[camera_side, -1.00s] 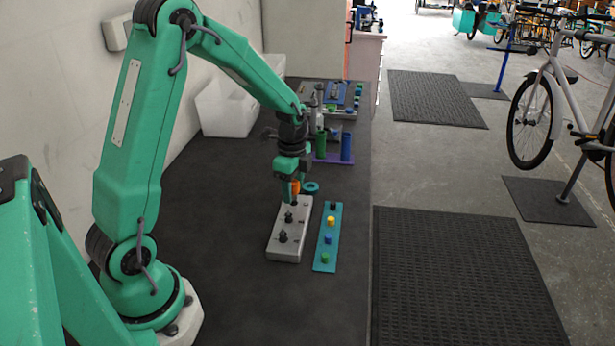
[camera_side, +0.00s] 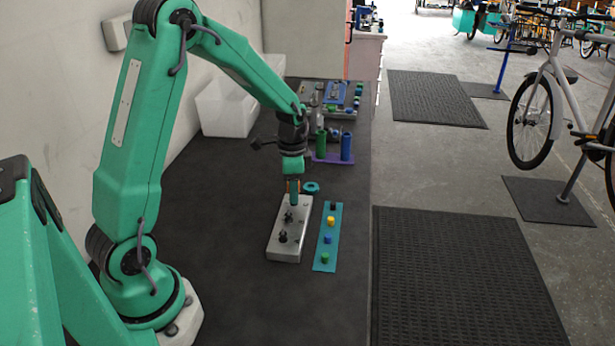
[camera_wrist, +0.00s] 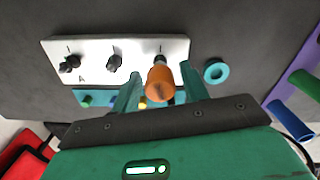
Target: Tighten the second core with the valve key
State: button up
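The light grey block (camera_side: 287,246) lies on the bench with a row of dark valve cores. The near core (camera_side: 283,237) and middle core (camera_side: 288,217) stand bare; they show in the wrist view at the left (camera_wrist: 69,64) and centre (camera_wrist: 115,62). The orange-handled valve key (camera_wrist: 160,83) stands over the far core, mostly hiding it. My gripper (camera_wrist: 159,72) is around the handle, a finger on each side. A narrow gap shows beside each finger, so it looks open. In the side view my gripper (camera_side: 293,190) is above the block's far end.
A teal strip (camera_side: 324,262) with black, yellow, blue and green caps lies right of the block. A teal ring (camera_side: 311,187) lies beyond it. A purple stand (camera_side: 334,158) with green and blue tubes is farther back. The bench left of the block is clear.

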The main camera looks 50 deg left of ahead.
jog(key=c, duration=0.9)
jog(key=shift+m, duration=1.5)
grip_shut()
jog(key=shift+r, duration=0.7)
jog(key=shift+r, duration=0.35)
jog(key=shift+r, duration=0.35)
jog(key=shift+r, duration=0.7)
jog(key=shift+r, duration=0.35)
jog(key=shift+r, duration=0.35)
